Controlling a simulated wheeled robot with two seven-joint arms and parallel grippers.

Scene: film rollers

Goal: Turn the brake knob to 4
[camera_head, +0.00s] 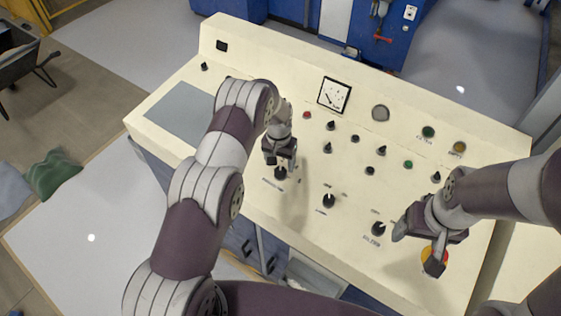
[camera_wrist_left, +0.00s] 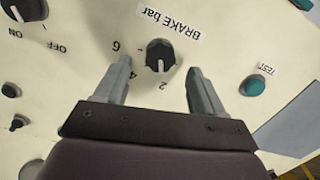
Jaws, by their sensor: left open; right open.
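The brake knob (camera_wrist_left: 160,55) is black and round, with a white mark on its lower side in the left wrist view, facing roughly the 2. The label "BRAKE bar" (camera_wrist_left: 171,23) and the numbers 2, 4 and 6 around it appear upside down. My left gripper (camera_wrist_left: 161,68) is open, with one finger on each side of the knob and visible gaps to both. In the head view the brake knob (camera_head: 280,173) is just below my left gripper (camera_head: 281,158). My right gripper (camera_head: 420,246) is open over the panel's lower right, near a red and yellow button (camera_head: 440,256).
The cream control panel (camera_head: 240,85) carries several other knobs and buttons, a square gauge (camera_head: 334,95) and a grey inset plate (camera_head: 181,113). Another black knob (camera_head: 329,201) is to the right of the brake knob. A green TEST button (camera_wrist_left: 252,86) shows in the left wrist view.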

